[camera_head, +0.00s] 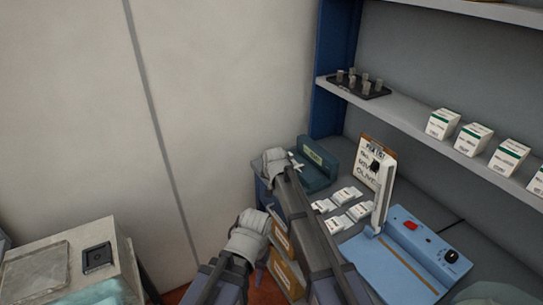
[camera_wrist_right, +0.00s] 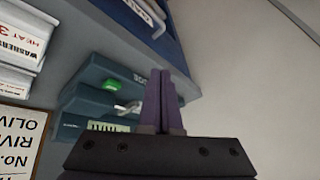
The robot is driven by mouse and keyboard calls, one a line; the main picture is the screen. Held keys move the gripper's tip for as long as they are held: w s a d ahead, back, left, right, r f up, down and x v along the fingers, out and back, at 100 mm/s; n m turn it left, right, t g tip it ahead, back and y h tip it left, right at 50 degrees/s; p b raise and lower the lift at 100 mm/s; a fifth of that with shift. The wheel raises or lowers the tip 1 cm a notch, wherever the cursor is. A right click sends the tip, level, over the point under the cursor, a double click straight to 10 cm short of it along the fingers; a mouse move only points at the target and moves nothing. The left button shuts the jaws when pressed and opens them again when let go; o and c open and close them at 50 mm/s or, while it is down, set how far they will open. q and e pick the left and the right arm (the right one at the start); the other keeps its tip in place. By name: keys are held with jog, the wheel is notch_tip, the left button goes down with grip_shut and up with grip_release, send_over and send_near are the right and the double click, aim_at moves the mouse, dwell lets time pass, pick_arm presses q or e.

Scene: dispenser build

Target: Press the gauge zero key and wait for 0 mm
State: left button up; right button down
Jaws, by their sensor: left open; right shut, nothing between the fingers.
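The gauge is a teal unit (camera_head: 318,168) against the back wall, left of the clipboard, with a pale green panel too small to read. In the right wrist view the gauge (camera_wrist_right: 88,103) shows a bright green key (camera_wrist_right: 111,85), a silver hooked part and a striped pale strip; no reading is legible. My right gripper (camera_wrist_right: 161,76) is shut and empty, its purple fingers to the right of the green key in that picture, apart from it; depth is hard to tell. My left gripper (camera_head: 261,263) is open, low in front of the bench; its fingers are mostly hidden.
A clipboard (camera_head: 370,150), several white labelled trays (camera_head: 335,228) and a blue machine (camera_head: 400,262) stand right of the gauge. A shelf (camera_head: 405,121) above holds a black rack and white boxes. A cabinet (camera_head: 45,250) stands far left.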

jog(key=w+r+m+t+p, duration=0.1)
jog(key=w+r, duration=0.3)
jog(key=w, duration=0.6)
jog(key=w+r+m+t+p, duration=0.2)
jog(key=w+r+m, duration=0.1)
jog(key=w, duration=0.7)
jog(key=shift+w+a+r+t+y, duration=0.3)
jog(key=shift+r+y, duration=0.1)
jog(key=shift+r, duration=0.2)
jog(key=shift+f, duration=0.1)
notch_tip(320, 180, down, 9)
jog(key=b, duration=0.8)
jog(key=shift+b, duration=0.3)
jog(key=shift+f+b, duration=0.3)
jog(key=shift+b, duration=0.1)
